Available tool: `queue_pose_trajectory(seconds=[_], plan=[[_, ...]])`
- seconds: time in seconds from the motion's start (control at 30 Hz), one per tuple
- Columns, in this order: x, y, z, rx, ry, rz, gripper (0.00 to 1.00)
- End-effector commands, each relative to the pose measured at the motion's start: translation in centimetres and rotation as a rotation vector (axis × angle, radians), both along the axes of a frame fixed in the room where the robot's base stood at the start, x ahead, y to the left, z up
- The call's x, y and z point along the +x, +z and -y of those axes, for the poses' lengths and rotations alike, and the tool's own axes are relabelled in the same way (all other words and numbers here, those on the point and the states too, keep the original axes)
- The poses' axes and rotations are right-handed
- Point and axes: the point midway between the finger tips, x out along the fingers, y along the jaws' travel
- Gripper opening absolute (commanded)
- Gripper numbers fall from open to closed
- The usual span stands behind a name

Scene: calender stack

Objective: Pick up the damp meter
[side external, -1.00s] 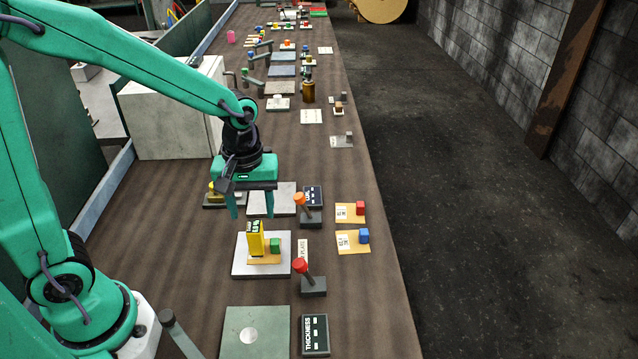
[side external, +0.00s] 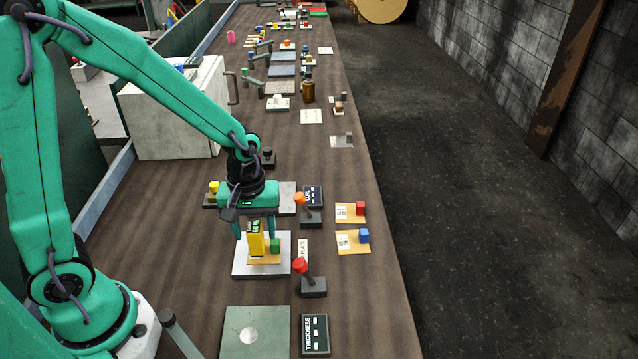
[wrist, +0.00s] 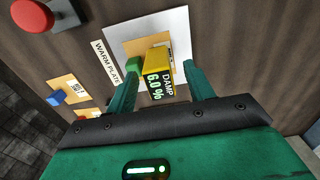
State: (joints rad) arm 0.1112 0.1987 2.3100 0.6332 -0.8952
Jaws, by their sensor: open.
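The damp meter (side external: 256,240) is a yellow upright block with a dark display. It stands on a tan card beside a small green block (side external: 275,246), on a pale plate (side external: 240,268). In the wrist view the damp meter (wrist: 157,62) shows "DAMP 6.0 %" and lies between the fingers. My gripper (side external: 256,238) is open, its two green fingers one on each side of the meter's upper part. In the wrist view my gripper (wrist: 163,88) has the green block (wrist: 133,66) close by its left finger. I cannot tell whether either finger touches anything.
A red-topped lever (side external: 303,268) and an orange-topped lever (side external: 302,200) stand right of the plate. Tan cards with a red block (side external: 360,208) and a blue block (side external: 364,235) lie farther right. A "THICKNESS" display (side external: 316,335) and a grey-green plate (side external: 240,322) are at the front.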

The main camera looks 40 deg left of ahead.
Motion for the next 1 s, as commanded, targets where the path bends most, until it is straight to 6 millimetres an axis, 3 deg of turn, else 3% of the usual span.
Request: queue_pose_trajectory(seconds=[0.47, 0.73, 1.0], plan=[[0.01, -0.02, 0.0, 0.0, 0.0, 0.0, 0.53], [0.02, -0.01, 0.01, 0.0, 0.0, 0.0, 0.02], [0.05, 0.04, 0.01, 0.0, 0.0, 0.001, 0.0]])
